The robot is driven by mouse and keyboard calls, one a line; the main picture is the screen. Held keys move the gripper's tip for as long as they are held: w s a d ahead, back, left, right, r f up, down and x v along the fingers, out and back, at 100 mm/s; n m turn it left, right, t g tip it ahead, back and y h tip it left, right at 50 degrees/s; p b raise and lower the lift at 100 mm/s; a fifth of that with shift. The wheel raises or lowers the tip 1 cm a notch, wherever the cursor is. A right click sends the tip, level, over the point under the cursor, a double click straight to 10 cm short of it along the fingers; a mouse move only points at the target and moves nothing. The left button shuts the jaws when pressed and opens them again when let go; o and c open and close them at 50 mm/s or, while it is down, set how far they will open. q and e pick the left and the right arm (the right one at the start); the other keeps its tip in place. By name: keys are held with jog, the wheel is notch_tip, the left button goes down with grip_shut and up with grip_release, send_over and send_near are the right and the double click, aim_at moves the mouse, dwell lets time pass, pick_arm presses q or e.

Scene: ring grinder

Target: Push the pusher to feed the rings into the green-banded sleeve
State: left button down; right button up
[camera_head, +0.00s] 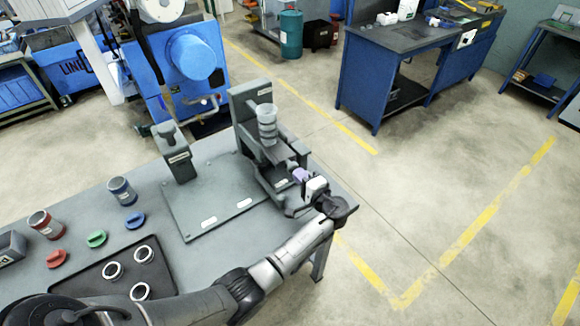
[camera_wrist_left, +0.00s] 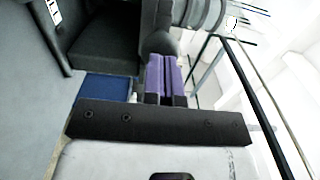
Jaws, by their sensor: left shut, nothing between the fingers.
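The grey feeding fixture (camera_head: 243,110) stands at the table's right end, with a pale stack of rings (camera_head: 267,124) upright in it. My left gripper (camera_head: 301,174) is at the fixture's front right, its purple fingers shut and empty. In the left wrist view the closed fingers (camera_wrist_left: 167,78) point at a grey rounded knob (camera_wrist_left: 160,43), apparently the pusher's end. They look close to it or touching; I cannot tell which. I cannot make out a green-banded sleeve; the fixture's inside is partly hidden. My right gripper is not in view.
A red-banded sleeve (camera_head: 45,224) and a blue-banded sleeve (camera_head: 122,190) stand at the left. Red (camera_head: 57,258), green (camera_head: 96,239) and blue (camera_head: 134,220) caps lie near them. A black tray (camera_head: 85,287) holds loose rings. A grey post (camera_head: 176,156) stands left of the fixture.

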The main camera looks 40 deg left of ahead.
aim_at(294, 169)
pick_arm(q)
jog(key=shift+w+a+b, duration=0.2)
jog(key=shift+a+b, duration=0.15)
jog(key=shift+a, duration=0.85)
jog(key=shift+w+a+b, duration=0.25)
jog(key=shift+a+b, duration=0.05)
jog(key=shift+a, duration=0.95)
jog(key=shift+w+a+b, duration=0.2)
jog(key=shift+a+b, duration=0.15)
jog(key=shift+a, duration=0.85)
jog(key=shift+d, duration=0.2)
jog(key=shift+s+d, duration=0.1)
jog(key=shift+d, duration=0.35)
jog(key=shift+s+d+p, duration=0.15)
jog(key=shift+d+p, duration=0.1)
jog(key=shift+d, duration=0.45)
jog(key=shift+s+d+p, duration=0.15)
jog(key=shift+d+p, duration=0.05)
jog(key=shift+d, duration=0.5)
jog(key=d, duration=0.3)
jog(key=shift+s+d, duration=0.1)
jog(key=shift+s, duration=0.2)
jog(key=shift+d, duration=0.1)
